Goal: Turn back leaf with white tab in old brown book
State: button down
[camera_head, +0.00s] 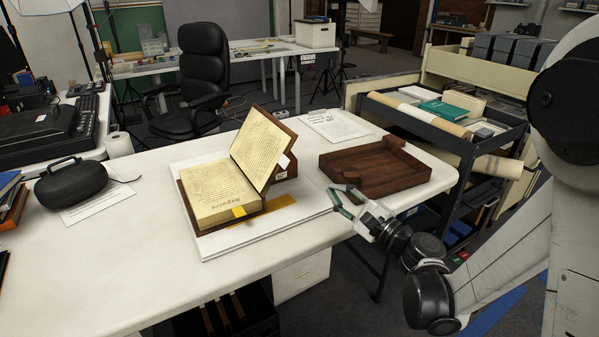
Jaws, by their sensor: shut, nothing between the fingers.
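The old brown book (214,192) lies open on a white board on the table, its left page block flat. Its right-hand part (263,149) stands tilted up, leaning to the right over a brown block. A white tab (284,161) shows at the right edge of the raised part. A yellow tab (239,211) sticks out at the front edge of the flat pages. My gripper (341,199) is to the right of the book, near the table's right edge, apart from the book. It is shut and empty.
A brown wooden tray (375,188) lies behind my gripper. A paper sheet (334,125) lies at the back of the table. A dark rounded case (71,182) stands at the left. A loaded cart (456,139) stands right of the table.

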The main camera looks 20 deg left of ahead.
aim_at(284, 156)
jog(key=shift+w+a+r+b, duration=0.4)
jog(key=shift+w+a+r, duration=0.15)
jog(key=shift+a, duration=1.25)
jog(key=shift+w+a+r+b, duration=0.5)
jog(key=shift+a+r, duration=0.1)
jog(key=shift+a, duration=1.15)
jog(key=shift+w+a+r+b, duration=0.35)
jog(key=shift+w+a+r, duration=0.2)
jog(key=shift+a, duration=1.25)
jog(key=shift+s+r, duration=0.1)
jog(key=shift+r, duration=0.1)
